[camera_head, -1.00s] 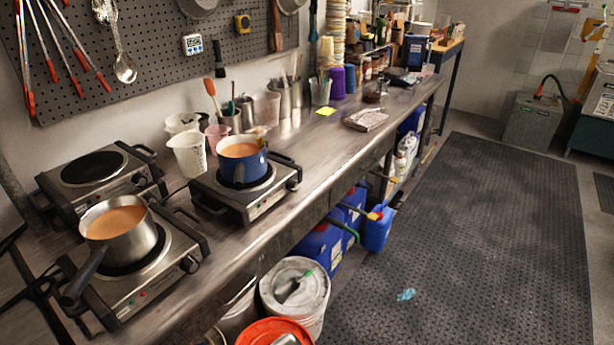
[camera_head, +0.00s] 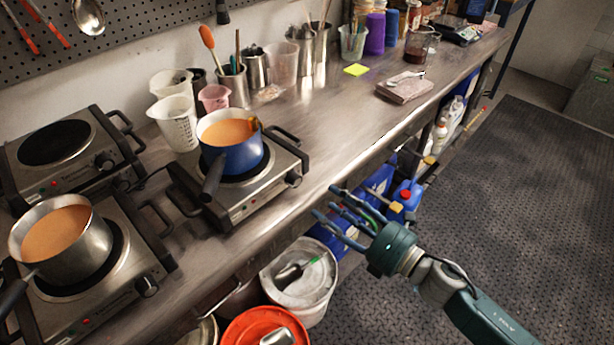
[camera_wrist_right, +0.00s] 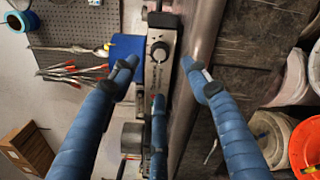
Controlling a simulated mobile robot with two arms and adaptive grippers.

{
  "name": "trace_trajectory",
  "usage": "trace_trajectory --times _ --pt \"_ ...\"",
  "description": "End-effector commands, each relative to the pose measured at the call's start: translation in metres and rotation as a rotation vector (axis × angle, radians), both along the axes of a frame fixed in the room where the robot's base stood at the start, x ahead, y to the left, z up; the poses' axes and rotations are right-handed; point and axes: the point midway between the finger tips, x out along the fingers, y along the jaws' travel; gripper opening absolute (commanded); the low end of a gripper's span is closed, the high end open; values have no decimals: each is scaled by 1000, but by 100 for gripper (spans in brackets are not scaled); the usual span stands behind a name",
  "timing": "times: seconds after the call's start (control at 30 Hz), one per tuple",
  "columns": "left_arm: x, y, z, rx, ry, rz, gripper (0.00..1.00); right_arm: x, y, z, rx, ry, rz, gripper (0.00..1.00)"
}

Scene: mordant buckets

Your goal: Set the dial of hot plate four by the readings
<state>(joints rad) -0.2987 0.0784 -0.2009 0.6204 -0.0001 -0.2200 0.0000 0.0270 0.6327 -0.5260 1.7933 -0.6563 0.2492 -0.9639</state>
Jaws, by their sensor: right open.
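A hot plate (camera_head: 245,200) bears a blue pot (camera_head: 240,158) of orange liquid; its dial (camera_head: 293,180) is on the front panel. The dial also shows face-on in the right wrist view (camera_wrist_right: 158,52). Another hot plate (camera_head: 150,262) at the front left bears a steel pot (camera_head: 75,255) and has its own dial (camera_head: 146,286). A third hot plate (camera_head: 60,145) behind it is empty. I cannot tell which is number four or read any setting. My right gripper (camera_head: 328,203) is open and empty, in front of the bench edge, apart from the blue pot's hot plate. My left gripper is not in view.
Beakers (camera_head: 178,122) and tool cups stand behind the hot plates. A yellow note (camera_head: 356,70) and a pinkish slab (camera_head: 405,88) lie farther along the bench. A white bucket (camera_head: 325,290), an orange-lidded bucket (camera_head: 240,330) and blue canisters stand below. The floor mat (camera_head: 520,200) is largely clear.

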Motion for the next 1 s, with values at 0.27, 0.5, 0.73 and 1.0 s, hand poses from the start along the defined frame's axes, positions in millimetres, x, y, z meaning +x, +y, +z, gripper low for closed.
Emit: trace_trajectory --times 0.27,0.5,0.73,1.0 --pt "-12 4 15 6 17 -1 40 38 36 4 4 0 -2 47" --pt "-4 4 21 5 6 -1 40 63 61 1 4 3 -3 47" --pt "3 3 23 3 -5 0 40 70 69 0 3 4 -3 47" --pt "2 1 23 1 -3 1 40 70 69 0 3 4 -3 35"
